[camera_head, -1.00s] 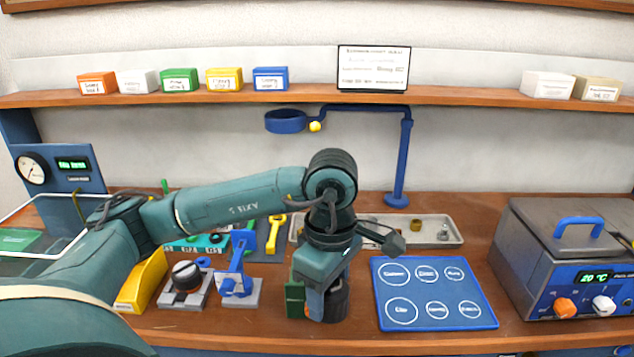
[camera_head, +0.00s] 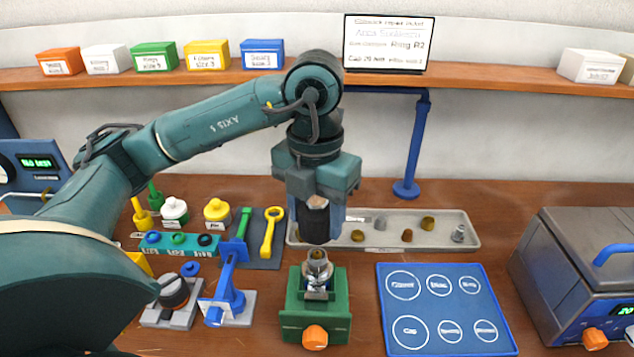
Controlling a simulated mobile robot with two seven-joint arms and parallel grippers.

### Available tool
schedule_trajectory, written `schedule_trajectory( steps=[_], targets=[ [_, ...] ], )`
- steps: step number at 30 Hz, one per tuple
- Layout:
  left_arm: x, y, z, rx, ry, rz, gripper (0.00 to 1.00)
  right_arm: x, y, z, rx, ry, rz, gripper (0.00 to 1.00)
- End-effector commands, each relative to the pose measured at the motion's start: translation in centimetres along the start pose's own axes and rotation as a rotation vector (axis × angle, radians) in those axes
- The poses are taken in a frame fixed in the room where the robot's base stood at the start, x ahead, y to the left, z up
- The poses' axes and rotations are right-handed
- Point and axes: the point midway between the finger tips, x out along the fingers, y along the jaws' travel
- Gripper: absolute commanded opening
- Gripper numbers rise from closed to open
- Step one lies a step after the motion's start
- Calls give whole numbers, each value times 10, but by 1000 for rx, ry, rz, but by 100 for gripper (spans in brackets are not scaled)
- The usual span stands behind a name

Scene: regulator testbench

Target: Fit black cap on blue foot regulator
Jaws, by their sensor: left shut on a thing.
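My left gripper (camera_head: 318,200) is shut on the black cap (camera_head: 316,225) and points down, over the green vise (camera_head: 314,310). The cap is a dark cylinder, with its upper part hidden between the fingers. A metallic regulator body (camera_head: 317,268) stands upright in the vise jaws, just under the cap. A small gap seems to show between them, though the view angle makes its size hard to judge. The regulator's foot is hidden in the vise, so no blue shows on it. My right gripper is out of view.
A blue mat (camera_head: 445,310) with white circles lies right of the vise. A grey tray (camera_head: 465,242) with small metal parts lies behind. A blue press-like fixture (camera_head: 229,290) and a grey fixture with a black knob (camera_head: 174,292) stand left. A heater box (camera_head: 570,235) is at right.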

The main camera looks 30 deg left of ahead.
Motion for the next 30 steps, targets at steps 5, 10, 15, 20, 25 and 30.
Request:
schedule_trajectory(
  steps=[5,10,15,20,25,30],
  targets=[
    [1,0,0,-2,0,0,28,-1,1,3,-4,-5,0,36],
    [8,0,0,-2,0,0,28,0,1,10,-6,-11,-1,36],
    [21,0,0,-1,0,0,28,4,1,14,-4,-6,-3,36],
    [34,0,0,-1,0,0,28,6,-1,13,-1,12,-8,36],
    [42,0,0,-1,0,0,28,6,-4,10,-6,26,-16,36],
    [42,0,0,-1,-1,0,28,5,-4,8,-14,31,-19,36]
  ],
)
